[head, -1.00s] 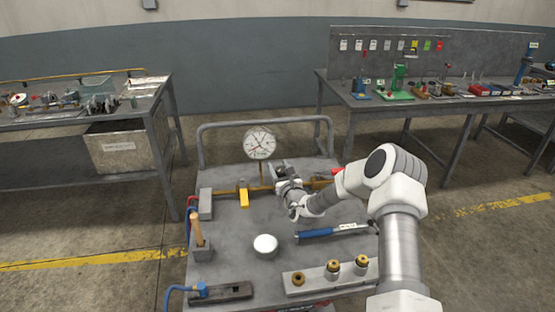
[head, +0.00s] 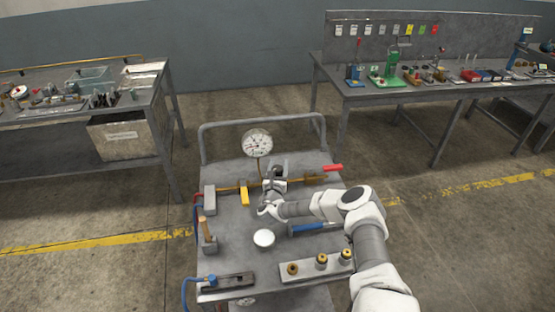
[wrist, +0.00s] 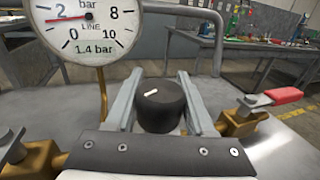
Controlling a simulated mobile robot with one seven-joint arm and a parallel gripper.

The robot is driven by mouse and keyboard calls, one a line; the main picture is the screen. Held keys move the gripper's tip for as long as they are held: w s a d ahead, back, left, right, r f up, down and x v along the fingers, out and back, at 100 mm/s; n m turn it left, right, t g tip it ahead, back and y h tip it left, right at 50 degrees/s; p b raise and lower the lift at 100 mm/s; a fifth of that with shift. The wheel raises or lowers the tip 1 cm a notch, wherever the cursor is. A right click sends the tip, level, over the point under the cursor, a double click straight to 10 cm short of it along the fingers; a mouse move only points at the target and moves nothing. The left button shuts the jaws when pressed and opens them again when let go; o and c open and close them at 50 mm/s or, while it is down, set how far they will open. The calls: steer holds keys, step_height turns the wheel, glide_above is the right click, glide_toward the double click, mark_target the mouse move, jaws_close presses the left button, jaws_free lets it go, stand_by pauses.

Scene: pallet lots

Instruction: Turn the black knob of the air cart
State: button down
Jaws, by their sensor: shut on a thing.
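A yellow-handled valve (head: 244,198) is left of my gripper and a red-handled valve (head: 332,168) right. A white round button (head: 264,238), a blue-handled tool (head: 308,228) and a block with brass fittings (head: 320,266) lie nearer. Benches stand at both sides behind.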

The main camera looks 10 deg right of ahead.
steer(key=shift+s+d+r+m+g+h+p, duration=0.1)
steer(key=shift+d+m+g+h+p, duration=0.1)
steer(key=shift+m+g+h+p, duration=0.85)
steer(key=shift+d+t+h+b, duration=0.1)
steer(key=shift+t+h+b, duration=0.25)
steer(key=shift+h, duration=0.2)
steer(key=shift+c, duration=1.3)
jaws_free()
